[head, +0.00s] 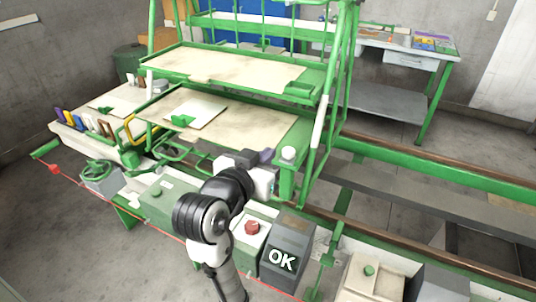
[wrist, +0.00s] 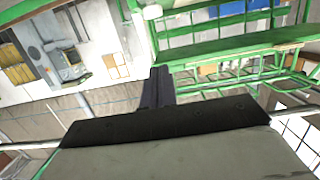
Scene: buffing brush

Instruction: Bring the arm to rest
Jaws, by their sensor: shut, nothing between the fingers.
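My arm (head: 222,220) rises from the bottom of the head view, bends at a dark joint and reaches up and to the right. My gripper (head: 266,156) is at its end, in front of the green machine frame and close to a round white knob (head: 288,153); I cannot tell whether they touch. In the wrist view my gripper (wrist: 157,74) shows its dark fingers together, shut and empty. The buffing brush cannot be made out.
A green machine with shelves (head: 235,70) fills the middle. Below my arm are a red button (head: 252,227) and a dark box marked OK (head: 288,240). Brushes with coloured handles (head: 85,122) stand at left. A workbench (head: 400,48) stands at back right.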

